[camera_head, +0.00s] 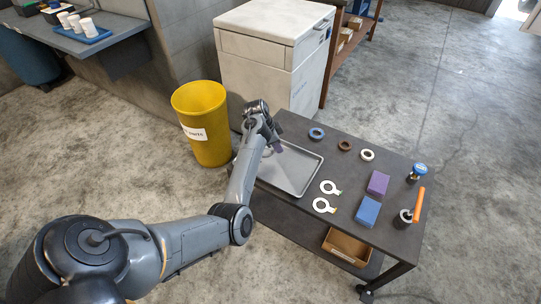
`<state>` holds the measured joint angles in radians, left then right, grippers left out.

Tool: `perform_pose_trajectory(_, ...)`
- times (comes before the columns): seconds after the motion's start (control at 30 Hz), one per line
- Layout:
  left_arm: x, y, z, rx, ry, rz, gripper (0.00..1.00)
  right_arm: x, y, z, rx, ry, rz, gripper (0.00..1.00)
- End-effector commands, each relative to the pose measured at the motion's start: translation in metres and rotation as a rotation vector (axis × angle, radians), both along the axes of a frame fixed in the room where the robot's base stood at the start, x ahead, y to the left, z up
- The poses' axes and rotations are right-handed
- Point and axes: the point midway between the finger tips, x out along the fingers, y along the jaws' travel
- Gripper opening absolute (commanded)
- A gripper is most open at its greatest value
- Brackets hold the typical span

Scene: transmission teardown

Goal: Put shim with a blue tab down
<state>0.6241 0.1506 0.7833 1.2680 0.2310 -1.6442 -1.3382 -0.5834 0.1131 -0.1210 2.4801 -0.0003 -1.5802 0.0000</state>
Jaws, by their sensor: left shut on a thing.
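My left gripper (272,147) is over the back left part of the grey metal tray (305,182) on the dark cart. It is shut on a thin pale piece, taken as the shim with a blue tab (267,153), mostly hidden by the gripper. I cannot make out its tab or whether it touches the tray. Two other pale ring shims, one farther back (327,184) and one nearer (321,202), lie on the cart right of the tray; their small tabs look orange. My right gripper is not in view.
The cart top (371,152) also holds a blue ring (316,134), a brown ring (345,145), a white ring (367,155), a purple block (378,183), a blue block (367,210) and two handled tools at the right. A yellow bin (203,150) stands left. The tray's front part is clear.

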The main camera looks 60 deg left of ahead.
Motion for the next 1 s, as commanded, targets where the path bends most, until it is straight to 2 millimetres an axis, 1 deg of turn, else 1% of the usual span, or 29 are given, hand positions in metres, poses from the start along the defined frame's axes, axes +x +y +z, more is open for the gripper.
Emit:
perform_pose_trajectory(0.03,-0.001,0.010,-0.009,0.000,0.000,0.003,0.00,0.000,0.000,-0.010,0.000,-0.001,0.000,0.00)
perform_pose_trajectory(0.1,-0.003,0.019,-0.015,-0.001,-0.001,0.002,0.00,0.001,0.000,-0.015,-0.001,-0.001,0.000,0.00)
perform_pose_trajectory(0.2,-0.004,0.030,-0.020,0.000,0.000,0.001,0.00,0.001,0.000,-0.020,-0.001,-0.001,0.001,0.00)
perform_pose_trajectory(0.3,-0.005,0.035,-0.022,0.000,-0.001,0.001,0.00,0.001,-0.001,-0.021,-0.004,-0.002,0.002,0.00)
perform_pose_trajectory(0.47,-0.005,0.037,-0.027,0.000,0.000,0.000,0.00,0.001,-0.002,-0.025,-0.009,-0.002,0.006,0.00)
perform_pose_trajectory(0.73,-0.005,0.036,-0.060,-0.001,0.000,-0.001,0.00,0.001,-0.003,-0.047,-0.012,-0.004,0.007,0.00)
perform_pose_trajectory(0.8,-0.005,0.036,-0.063,0.000,0.000,0.000,0.00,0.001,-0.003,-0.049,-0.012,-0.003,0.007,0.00)
perform_pose_trajectory(1.0,-0.005,0.036,-0.061,0.000,0.000,0.000,0.00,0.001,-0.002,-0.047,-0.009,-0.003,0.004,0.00)
